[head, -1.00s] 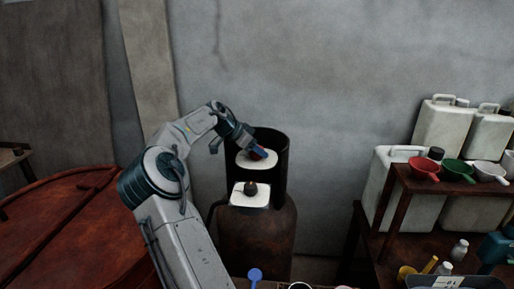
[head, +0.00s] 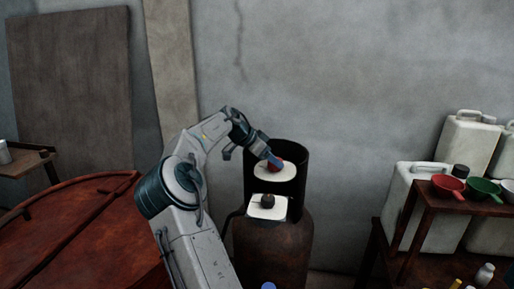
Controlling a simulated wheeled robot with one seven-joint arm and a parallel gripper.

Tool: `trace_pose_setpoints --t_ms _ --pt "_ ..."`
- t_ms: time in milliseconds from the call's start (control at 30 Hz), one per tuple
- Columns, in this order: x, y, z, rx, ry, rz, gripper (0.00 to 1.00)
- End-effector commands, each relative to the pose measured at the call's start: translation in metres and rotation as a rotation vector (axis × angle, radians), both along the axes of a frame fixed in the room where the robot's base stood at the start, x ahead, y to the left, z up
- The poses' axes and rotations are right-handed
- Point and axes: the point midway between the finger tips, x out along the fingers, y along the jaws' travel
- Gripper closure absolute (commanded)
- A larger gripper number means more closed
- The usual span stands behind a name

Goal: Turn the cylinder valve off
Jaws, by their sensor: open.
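A rusty brown gas cylinder (head: 272,255) stands upright against the wall. A dark open collar (head: 291,160) rises around its top. Lower, at the front, a dark round knob (head: 267,200) sits on a second white plate (head: 256,213).
A large rust-red round lid (head: 80,235) fills the lower left. To the right, a dark wooden stand (head: 425,203) holds red (head: 448,186) and green (head: 484,187) scoops, with white jerrycans (head: 425,235) around it. The wall behind the cylinder is bare.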

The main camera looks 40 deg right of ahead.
Motion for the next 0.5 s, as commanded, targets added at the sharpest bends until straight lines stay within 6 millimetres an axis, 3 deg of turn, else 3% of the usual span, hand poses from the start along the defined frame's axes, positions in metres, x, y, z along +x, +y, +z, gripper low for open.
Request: trace_pose_setpoints --t_ms 300,500 --pt "0.02 0.049 0.051 -0.003 -0.003 0.004 0.31" --pt "0.026 0.068 0.073 -0.002 -0.002 0.001 0.31"
